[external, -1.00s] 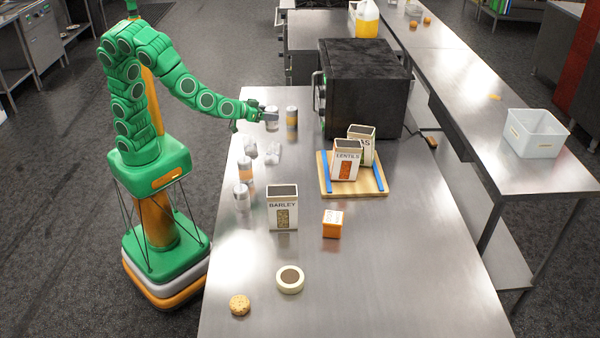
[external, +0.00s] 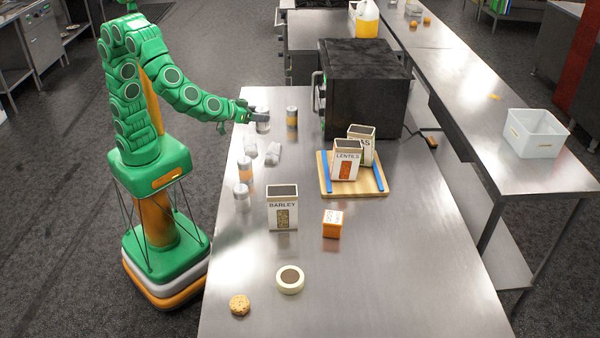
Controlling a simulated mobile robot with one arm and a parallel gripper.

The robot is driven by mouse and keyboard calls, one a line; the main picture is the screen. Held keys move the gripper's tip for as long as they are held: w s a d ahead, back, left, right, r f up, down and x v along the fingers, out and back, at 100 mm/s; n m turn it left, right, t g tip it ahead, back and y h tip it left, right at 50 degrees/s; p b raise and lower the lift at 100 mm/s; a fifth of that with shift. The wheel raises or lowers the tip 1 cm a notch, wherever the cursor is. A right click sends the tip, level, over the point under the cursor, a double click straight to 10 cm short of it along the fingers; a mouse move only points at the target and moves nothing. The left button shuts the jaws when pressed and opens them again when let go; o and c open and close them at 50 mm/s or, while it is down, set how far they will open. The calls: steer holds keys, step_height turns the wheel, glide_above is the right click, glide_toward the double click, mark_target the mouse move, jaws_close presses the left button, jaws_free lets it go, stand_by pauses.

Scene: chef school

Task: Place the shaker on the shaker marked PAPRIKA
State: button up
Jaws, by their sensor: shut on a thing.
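My gripper (external: 256,116) is at the far left part of the steel table, shut on a pale, silver-topped shaker (external: 263,126). The shaker is upright; I cannot tell whether its base touches the table. An upright shaker with a brown-orange band (external: 292,117) stands just right of it, apart. Another orange-banded shaker (external: 246,169) and a greyish shaker (external: 241,198) stand along the table's left edge. Two whitish shakers (external: 250,145) (external: 273,153) seem to lie between. The shaker labels are too small to read, so I cannot tell which is PAPRIKA.
A black oven (external: 365,90) stands at the back right. A wooden tray (external: 354,188) holds LENTILS (external: 346,160) and another box. A BARLEY box (external: 283,208), orange box (external: 333,224), tape roll (external: 290,280) and cookie (external: 240,305) are nearer. The table's near right is clear.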

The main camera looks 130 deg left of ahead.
steer(key=d+r+n+g, duration=0.1)
steer(key=d, duration=0.9)
steer(key=shift+y, duration=0.3)
steer(key=shift+w+d+f, duration=0.1)
steer(key=shift+w+f, duration=0.05)
steer(key=shift+f, duration=1.85)
steer(key=shift+w+d+f, duration=0.1)
steer(key=shift+f, duration=1.85)
steer(key=o, duration=1.2)
steer(key=shift+f, duration=0.1)
steer(key=shift+d+r, duration=0.1)
steer(key=shift+r, duration=0.1)
steer(key=shift+v, duration=5.8)
